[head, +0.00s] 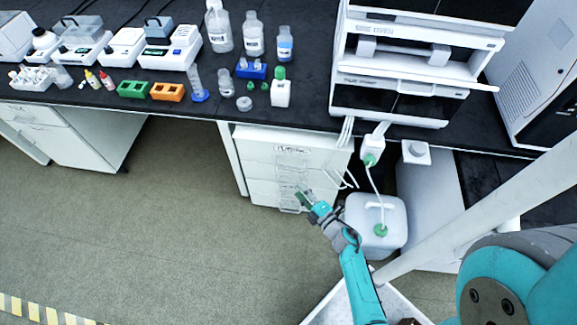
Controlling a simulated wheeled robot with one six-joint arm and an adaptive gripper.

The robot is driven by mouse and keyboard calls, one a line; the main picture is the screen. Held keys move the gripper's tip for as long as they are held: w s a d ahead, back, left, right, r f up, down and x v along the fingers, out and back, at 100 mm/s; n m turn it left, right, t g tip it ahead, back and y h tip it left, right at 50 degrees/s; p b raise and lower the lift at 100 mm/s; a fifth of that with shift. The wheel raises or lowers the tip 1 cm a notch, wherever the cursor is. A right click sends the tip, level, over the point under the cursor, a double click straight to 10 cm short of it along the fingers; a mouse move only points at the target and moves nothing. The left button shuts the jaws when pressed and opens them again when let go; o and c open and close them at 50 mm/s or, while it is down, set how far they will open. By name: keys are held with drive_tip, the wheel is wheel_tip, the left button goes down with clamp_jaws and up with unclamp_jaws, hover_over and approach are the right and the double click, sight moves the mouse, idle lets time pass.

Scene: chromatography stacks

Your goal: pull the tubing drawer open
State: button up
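A white drawer cabinet stands under the bench. Its top drawer (262,148) carries a label that seems to read "TUBING", and its front looks flush with the cabinet. Pale handles run down the middle of the drawer fronts, hard to make out one from another. My gripper (301,195) is in front of the lower drawers, below the labelled one, and overlaps the handles in this view. The fingers are small and partly blend with the white fronts. I cannot tell whether they are open or shut, or whether they touch a handle.
A white waste can (360,217) with a green cap and tubing stands on the floor right of the cabinet, close to my arm. White tubes hang from the chromatography stack (410,75) beside the drawers. The floor (170,220) left of my arm is clear.

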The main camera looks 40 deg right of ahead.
drive_tip(key=n, duration=0.1)
approach(289, 166)
drive_tip(key=shift+n, duration=0.3)
drive_tip(key=w, duration=0.3)
drive_tip(key=w+d+f, duration=0.1)
drive_tip(key=w, duration=0.6)
drive_tip(key=shift+w+d+f, duration=0.1)
drive_tip(key=shift+d+f, duration=0.05)
drive_tip(key=shift+f, duration=0.2)
clamp_jaws()
